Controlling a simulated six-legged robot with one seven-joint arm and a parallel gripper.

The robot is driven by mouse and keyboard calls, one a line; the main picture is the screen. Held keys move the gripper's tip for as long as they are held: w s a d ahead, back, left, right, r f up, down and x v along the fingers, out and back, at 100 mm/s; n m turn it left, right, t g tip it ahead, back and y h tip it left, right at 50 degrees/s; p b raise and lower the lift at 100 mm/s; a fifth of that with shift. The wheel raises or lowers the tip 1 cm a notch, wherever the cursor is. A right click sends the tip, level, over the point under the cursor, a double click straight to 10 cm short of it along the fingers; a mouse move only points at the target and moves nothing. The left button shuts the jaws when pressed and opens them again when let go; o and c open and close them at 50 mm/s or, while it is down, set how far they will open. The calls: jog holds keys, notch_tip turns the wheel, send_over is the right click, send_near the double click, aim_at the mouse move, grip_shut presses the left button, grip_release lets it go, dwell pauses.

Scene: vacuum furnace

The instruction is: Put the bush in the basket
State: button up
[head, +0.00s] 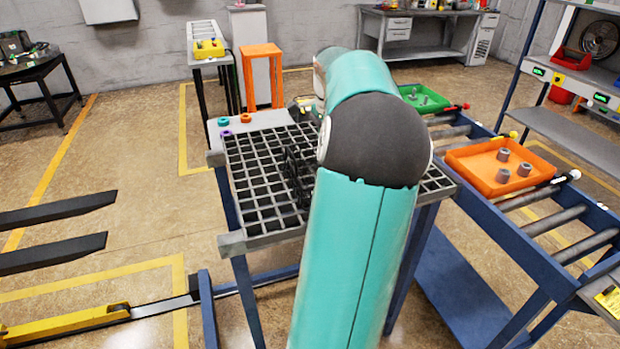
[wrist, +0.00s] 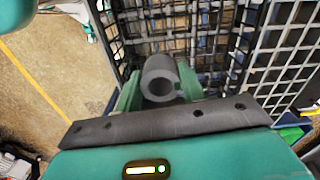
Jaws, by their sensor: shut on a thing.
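The bush (wrist: 160,82), a grey hollow cylinder, is in the wrist view between the green fingers of my gripper (wrist: 158,92). The fingers are shut on it, and its open end faces the camera. The basket (head: 298,172), of dark wire mesh, stands on the grid-topped table in the head view, partly hidden by my arm. In the wrist view its mesh wall (wrist: 113,38) shows to the left of the bush, with more mesh beyond and to the right. I cannot tell whether the bush is inside or above the basket. My arm hides gripper and bush in the head view.
The grid-topped table (head: 236,165) has small coloured rings at its back left corner. An orange tray (head: 474,166) with three grey bushes sits on the roller conveyor (head: 540,222) to the right. A green tray (head: 437,101) stands behind. Dark fork-like bars (head: 55,212) are at left.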

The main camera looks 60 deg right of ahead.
jog(key=f, duration=0.1)
jog(key=w+a+f, duration=0.2)
jog(key=f, duration=0.1)
jog(key=shift+a+f, duration=0.1)
jog(key=shift+a, duration=0.05)
jog(key=shift+w+a+f, duration=0.15)
jog(key=shift+w+f, duration=0.05)
jog(key=shift+a+f, duration=0.15)
jog(key=shift+f, duration=0.05)
jog(key=shift+w+a+f, duration=0.1)
jog(key=shift+f, duration=0.75)
jog(key=shift+w+a+f, duration=0.1)
jog(key=shift+f, duration=0.75)
jog(key=shift+f, duration=0.15)
jog(key=o, duration=1.2)
jog(key=shift+c, duration=0.2)
jog(key=shift+d, duration=0.1)
